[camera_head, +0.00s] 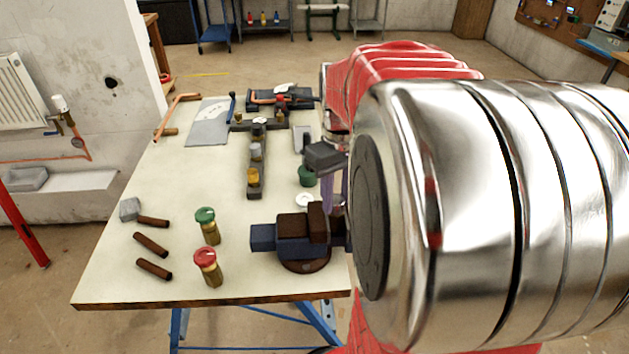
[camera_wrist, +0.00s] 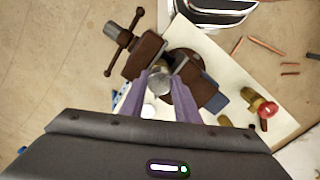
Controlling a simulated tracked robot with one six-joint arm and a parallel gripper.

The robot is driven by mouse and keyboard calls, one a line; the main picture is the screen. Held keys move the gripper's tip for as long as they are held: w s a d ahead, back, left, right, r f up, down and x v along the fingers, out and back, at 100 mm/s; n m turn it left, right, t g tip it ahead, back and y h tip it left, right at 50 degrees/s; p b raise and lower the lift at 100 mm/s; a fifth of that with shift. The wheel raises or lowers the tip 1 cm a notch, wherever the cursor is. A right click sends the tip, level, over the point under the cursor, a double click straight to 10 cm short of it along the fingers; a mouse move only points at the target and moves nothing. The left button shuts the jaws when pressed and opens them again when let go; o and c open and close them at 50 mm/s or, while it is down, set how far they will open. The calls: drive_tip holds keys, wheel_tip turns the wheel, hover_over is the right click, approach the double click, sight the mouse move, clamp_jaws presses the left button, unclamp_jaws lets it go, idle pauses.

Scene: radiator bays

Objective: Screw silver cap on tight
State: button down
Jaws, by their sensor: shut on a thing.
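A silver cap (camera_wrist: 160,82) shows in the wrist view between the purple fingertips of my gripper (camera_wrist: 161,78). The fingers are shut on its sides. The cap is at the gap between the brown jaws of the vise (camera_wrist: 143,57); what is under it is hidden. In the head view the vise (camera_head: 275,240) is at the table's front right. My gripper (camera_head: 329,190) is pointing down just behind it, partly hidden by my arm, and the cap is not visible there. I cannot tell how far the cap is threaded.
Brass fittings with a green cap (camera_head: 206,216) and a red cap (camera_head: 205,257) stand left of the vise. Brown pipe pieces (camera_head: 151,244) lie further left. A dark rack (camera_head: 255,189) holds caps at mid-table. The workbench's left middle (camera_head: 190,180) is clear.

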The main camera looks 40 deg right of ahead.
drive_tip(key=m, duration=0.4)
drive_tip(key=shift+m, duration=2.4)
drive_tip(key=c, duration=1.5)
unclamp_jaws()
drive_tip(key=shift+c, duration=0.2)
drive_tip(key=shift+n, duration=0.3)
